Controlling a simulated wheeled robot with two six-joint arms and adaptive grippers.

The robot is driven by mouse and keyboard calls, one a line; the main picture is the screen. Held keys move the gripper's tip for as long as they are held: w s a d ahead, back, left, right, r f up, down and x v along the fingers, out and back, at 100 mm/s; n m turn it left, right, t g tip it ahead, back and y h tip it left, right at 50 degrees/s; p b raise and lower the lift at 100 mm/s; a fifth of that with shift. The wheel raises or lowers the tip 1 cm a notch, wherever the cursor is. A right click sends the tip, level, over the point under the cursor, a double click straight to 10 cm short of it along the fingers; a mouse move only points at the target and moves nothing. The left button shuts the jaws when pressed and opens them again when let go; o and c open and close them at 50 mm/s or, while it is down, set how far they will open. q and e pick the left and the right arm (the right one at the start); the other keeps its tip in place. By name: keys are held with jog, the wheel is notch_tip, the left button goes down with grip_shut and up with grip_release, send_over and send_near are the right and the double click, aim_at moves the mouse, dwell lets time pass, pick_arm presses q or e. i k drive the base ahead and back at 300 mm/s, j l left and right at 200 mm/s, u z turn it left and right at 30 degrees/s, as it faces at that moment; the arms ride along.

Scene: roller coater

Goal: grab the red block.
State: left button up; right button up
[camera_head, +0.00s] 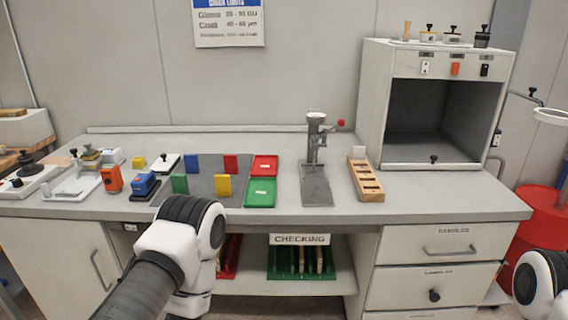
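The red block (231,164) stands on the grey mat (206,178) at the back of the worktop, left of the picture's middle. A blue block (191,163) stands to its left, and a green block (180,184) and a yellow block (223,186) stand nearer the front. A red tray (264,172) lies just right of the red block. My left arm rises in front of the bench's edge, below the mat. My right arm shows only at the lower right corner. The fingers of both grippers are out of sight.
A green tray (260,203) lies before the red tray. A grey press stand (316,185) and a wooden slotted rack (366,183) stand further right, then a tall open cabinet (376,85). Several small tools crowd the left end. A red drum (541,215) stands at right.

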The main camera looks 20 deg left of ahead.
aim_at(231, 160)
jog(key=j+z, duration=0.45)
jog(key=k+j+z, duration=0.1)
jog(key=j+z, duration=0.35)
jog(key=j, duration=0.2)
jog(key=k+j+z, duration=0.15)
jog(key=j+z, duration=0.3)
jog(key=j, duration=0.1)
